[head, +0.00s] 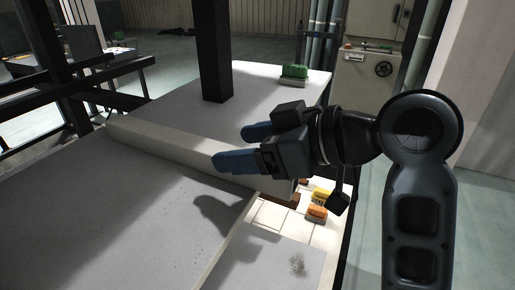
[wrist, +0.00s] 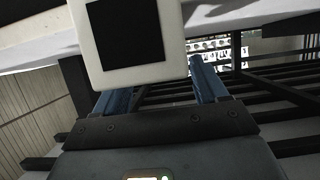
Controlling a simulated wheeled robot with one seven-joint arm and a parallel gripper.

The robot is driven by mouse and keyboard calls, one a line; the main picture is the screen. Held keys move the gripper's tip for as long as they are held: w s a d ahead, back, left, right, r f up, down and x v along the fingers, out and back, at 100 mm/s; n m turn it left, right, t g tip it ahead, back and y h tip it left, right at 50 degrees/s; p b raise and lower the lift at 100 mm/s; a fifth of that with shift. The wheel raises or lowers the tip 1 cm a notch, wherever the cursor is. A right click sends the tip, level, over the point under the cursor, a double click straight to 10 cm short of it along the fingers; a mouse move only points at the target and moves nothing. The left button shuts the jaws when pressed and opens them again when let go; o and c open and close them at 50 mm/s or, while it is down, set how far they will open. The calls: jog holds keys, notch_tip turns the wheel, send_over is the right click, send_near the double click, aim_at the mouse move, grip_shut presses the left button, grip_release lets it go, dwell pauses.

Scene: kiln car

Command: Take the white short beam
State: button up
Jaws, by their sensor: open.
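A long off-white beam (head: 165,142) lies across the car between two pale grey slabs in the head view. Its right end passes behind and below my gripper (head: 238,147). In the wrist view, a white hollow square beam end (wrist: 168,68) with a dark opening fills the top middle, in front of the open fingers (wrist: 163,80). It looks like the end of that same beam, but I cannot be sure. My gripper is open, with its blue fingers pointing left above the beam. Nothing shows held between them. I cannot tell whether the fingers touch the beam.
A dark upright post (head: 213,50) rises behind the beam. A green-topped brush (head: 293,73) sits on the back slab (head: 262,103). The front slab (head: 110,215) is bare.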

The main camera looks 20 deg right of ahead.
aim_at(219, 149)
jog(key=shift+b+x, duration=0.85)
jog(key=shift+x, duration=1)
jog(key=shift+c, duration=0.2)
grip_shut()
jog(key=shift+r+p, duration=0.95)
dwell(0.5)
jog(key=shift+r+p, duration=1.9)
jog(key=shift+r, duration=0.05)
